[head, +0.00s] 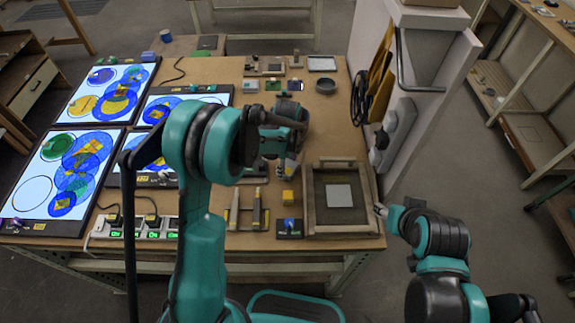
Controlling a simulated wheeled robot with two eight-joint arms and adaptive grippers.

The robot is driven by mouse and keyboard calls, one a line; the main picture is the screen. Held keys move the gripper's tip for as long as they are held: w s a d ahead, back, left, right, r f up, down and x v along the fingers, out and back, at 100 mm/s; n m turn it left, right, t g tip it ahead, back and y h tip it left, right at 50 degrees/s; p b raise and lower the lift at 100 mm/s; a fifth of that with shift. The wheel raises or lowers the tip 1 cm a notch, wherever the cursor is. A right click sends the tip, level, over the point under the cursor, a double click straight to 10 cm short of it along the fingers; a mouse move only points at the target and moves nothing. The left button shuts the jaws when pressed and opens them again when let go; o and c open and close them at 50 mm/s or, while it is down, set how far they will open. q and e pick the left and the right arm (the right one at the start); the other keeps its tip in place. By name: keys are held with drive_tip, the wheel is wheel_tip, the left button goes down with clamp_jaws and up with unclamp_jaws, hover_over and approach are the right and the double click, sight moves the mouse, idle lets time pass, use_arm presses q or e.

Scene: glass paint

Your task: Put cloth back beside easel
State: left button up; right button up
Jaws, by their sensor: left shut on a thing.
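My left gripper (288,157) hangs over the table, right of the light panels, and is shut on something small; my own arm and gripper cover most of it. A pale and yellow piece (290,169) shows just under the fingers; I cannot tell whether it is the held thing or a cloth. A light grey square (340,196), possibly cloth, lies flat inside a wooden frame (309,209) at the front right of the table. I cannot clearly make out an easel. My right gripper (381,210) is beside the table's right edge; its finger opening is too small to judge.
Lit panels with coloured circles (32,185) fill the table's left side. A yellow block (288,197), wooden holders (257,212) and a power strip (140,232) lie near the front.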

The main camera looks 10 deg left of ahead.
use_arm(q)
drive_tip(key=shift+f+b, duration=0.35)
idle(0.5)
drive_tip(key=o, duration=1.1)
wheel_tip(320, 180, up, 12)
drive_tip(key=s+a+r+n+t+b, duration=0.1)
drive_tip(key=s+a+r+n+t, duration=0.15)
drive_tip(key=s+n, duration=0.25)
drive_tip(key=s+a+r+n+t+b, duration=0.1)
drive_tip(key=s+r+n, duration=0.2)
drive_tip(key=s+n, duration=0.2)
drive_tip(key=s+a+f+n+t+b, duration=0.2)
drive_tip(key=s+a+f+n+t, duration=0.1)
drive_tip(key=s+n, duration=0.7)
drive_tip(key=shift+s+f+n+t+b, duration=0.3)
drive_tip(key=shift+f+n+t, duration=0.1)
drive_tip(key=shift+n, duration=0.3)
